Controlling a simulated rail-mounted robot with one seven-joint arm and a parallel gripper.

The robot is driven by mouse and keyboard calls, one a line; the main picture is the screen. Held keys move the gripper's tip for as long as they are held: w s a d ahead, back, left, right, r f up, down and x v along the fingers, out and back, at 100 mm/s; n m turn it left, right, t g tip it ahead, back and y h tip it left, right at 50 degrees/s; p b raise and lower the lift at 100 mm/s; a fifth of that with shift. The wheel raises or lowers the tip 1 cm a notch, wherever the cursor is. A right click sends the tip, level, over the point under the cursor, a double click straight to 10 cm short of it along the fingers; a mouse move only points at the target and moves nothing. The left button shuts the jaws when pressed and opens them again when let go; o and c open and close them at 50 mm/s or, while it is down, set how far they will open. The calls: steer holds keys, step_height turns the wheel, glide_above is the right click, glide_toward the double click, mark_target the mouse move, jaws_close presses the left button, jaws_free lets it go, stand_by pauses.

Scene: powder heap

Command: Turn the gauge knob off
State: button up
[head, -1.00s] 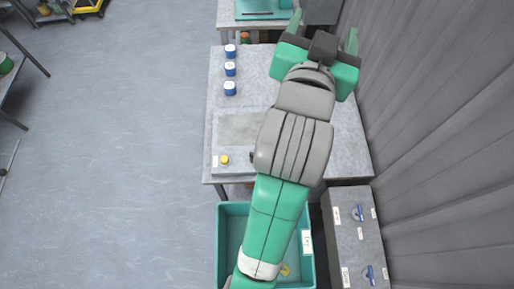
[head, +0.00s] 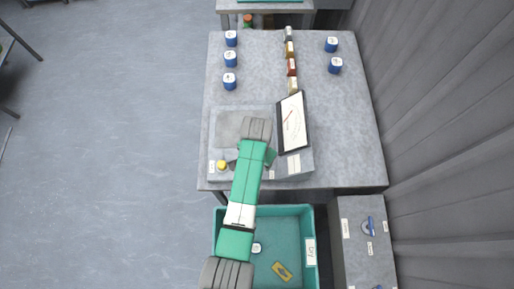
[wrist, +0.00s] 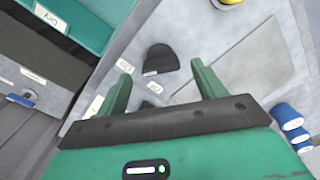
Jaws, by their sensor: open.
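The gauge (head: 293,122), a tilted white dial with a red needle, stands at the right of the grey panel on the table. A black, half-round knob (wrist: 162,59) shows in the wrist view on the panel, with small white labels beside it. My gripper (wrist: 161,66) is open and points down at the panel. In the wrist view the knob appears between its two green fingers; I see no contact. In the head view my arm covers most of the gripper and the knob, with a green part of the gripper (head: 270,156) showing beside the arm.
A yellow button (head: 222,165) is left of my arm on the panel. Blue containers (head: 229,82) stand farther back, with several small coloured items (head: 291,67) in a row. A teal bin (head: 308,222) lies below the table. A grey box (head: 368,262) with a blue handle is right of it.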

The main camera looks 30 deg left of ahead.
step_height(320, 180, down, 3)
steer(key=shift+f, duration=0.2)
steer(key=shift+w, duration=0.1)
steer(key=c, duration=1)
